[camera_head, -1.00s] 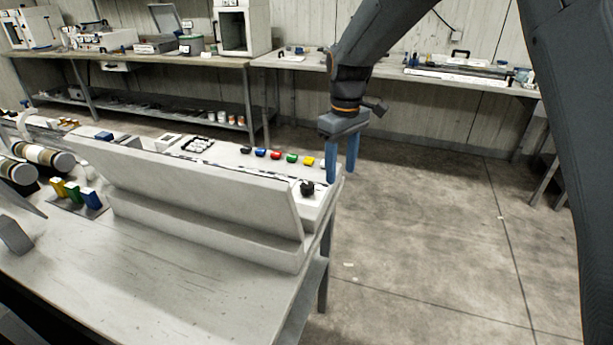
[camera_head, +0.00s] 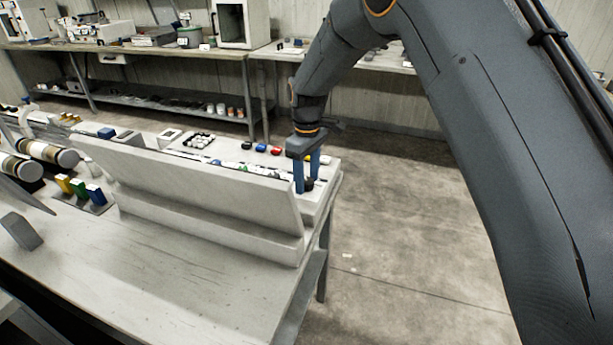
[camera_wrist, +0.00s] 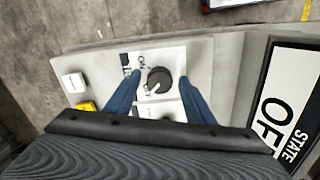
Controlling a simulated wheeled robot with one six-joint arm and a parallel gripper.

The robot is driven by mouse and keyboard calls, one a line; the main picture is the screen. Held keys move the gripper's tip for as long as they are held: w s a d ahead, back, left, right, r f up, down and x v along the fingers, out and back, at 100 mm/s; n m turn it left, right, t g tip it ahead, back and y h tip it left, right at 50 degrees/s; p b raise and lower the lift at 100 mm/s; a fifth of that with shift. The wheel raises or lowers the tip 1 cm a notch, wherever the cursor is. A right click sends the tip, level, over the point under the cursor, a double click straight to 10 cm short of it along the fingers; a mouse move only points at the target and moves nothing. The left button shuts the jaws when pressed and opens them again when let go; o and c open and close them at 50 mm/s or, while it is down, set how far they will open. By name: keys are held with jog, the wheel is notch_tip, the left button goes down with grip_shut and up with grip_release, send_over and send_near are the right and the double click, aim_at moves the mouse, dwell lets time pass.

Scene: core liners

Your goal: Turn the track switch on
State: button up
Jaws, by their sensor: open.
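The track switch (camera_wrist: 159,80) is a round black knob on a white plate, seen between my fingers in the wrist view. In the head view the knob (camera_head: 308,184) shows at the right end of the white console (camera_head: 235,160), partly hidden by my gripper. My gripper (camera_head: 306,183) points down with its two blue fingers apart, one on each side of the knob. In the wrist view my gripper (camera_wrist: 160,100) is open around the knob; I cannot tell whether either finger touches it.
A tall slanted white panel (camera_head: 200,190) stands along the console's near side, close to my gripper. Several coloured buttons (camera_head: 262,148) line the console top. Colored blocks (camera_head: 80,190) stand at the left. The floor on the right is clear.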

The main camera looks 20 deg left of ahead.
jog(key=shift+f, duration=0.1)
jog(key=shift+c, duration=0.4)
jog(key=c, duration=1)
jog(key=shift+m, duration=0.3)
jog(key=m, duration=0.3)
jog(key=shift+m, duration=0.4)
jog(key=m, duration=0.9)
jog(key=shift+w, duration=0.1)
jog(key=shift+m, duration=2.3)
